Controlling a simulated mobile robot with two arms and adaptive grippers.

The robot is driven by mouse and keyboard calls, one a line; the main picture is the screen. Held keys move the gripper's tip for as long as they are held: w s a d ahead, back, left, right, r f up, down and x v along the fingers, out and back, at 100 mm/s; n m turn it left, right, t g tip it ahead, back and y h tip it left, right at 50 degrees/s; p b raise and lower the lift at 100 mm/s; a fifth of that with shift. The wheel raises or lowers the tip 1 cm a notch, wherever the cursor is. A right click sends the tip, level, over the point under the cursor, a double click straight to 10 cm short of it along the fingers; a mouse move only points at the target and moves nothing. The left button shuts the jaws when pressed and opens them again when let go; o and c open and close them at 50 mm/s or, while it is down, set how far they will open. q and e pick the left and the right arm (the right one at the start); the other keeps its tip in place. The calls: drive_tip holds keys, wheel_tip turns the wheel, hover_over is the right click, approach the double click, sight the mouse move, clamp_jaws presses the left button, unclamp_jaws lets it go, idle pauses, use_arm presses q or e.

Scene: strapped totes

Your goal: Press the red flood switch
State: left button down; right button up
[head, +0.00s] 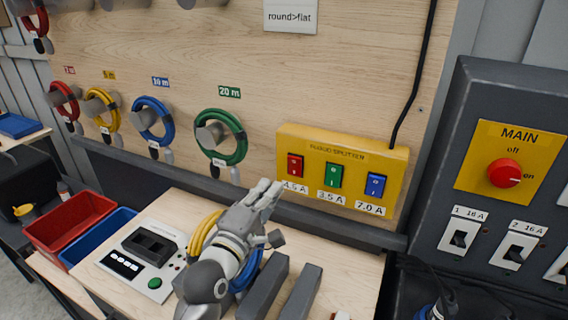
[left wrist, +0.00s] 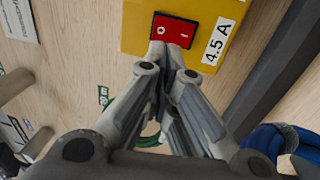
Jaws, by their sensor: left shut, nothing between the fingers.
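The red switch (head: 295,165) is the left one of three rockers on the yellow flood splitter box (head: 342,146), above a 4.5 A label. It also shows in the left wrist view (left wrist: 174,30), with marks on its face. My left gripper (head: 267,188) is shut and empty, just below and left of the red switch in the head view. In the left wrist view its fingertips (left wrist: 168,55) are at the lower edge of the switch. Whether they touch it, I cannot tell. My right gripper is not in view.
Green (head: 334,176) and blue (head: 375,185) switches sit right of the red one. A black cable (head: 412,85) runs up from the box. Coiled cables hang on the board at left. A dark panel with a red MAIN knob (head: 504,173) stands at right.

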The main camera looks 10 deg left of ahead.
sight(289, 160)
use_arm(q)
drive_tip(key=p+x, duration=0.2)
drive_tip(key=x, duration=0.5)
drive_tip(key=shift+r, duration=0.1)
drive_tip(key=shift+w, duration=0.55)
drive_tip(key=shift+d, duration=0.1)
drive_tip(key=shift+w+r+p, duration=0.3)
drive_tip(key=shift+p, duration=0.25)
drive_tip(key=shift+s+f, duration=0.15)
drive_tip(key=shift+f, duration=0.05)
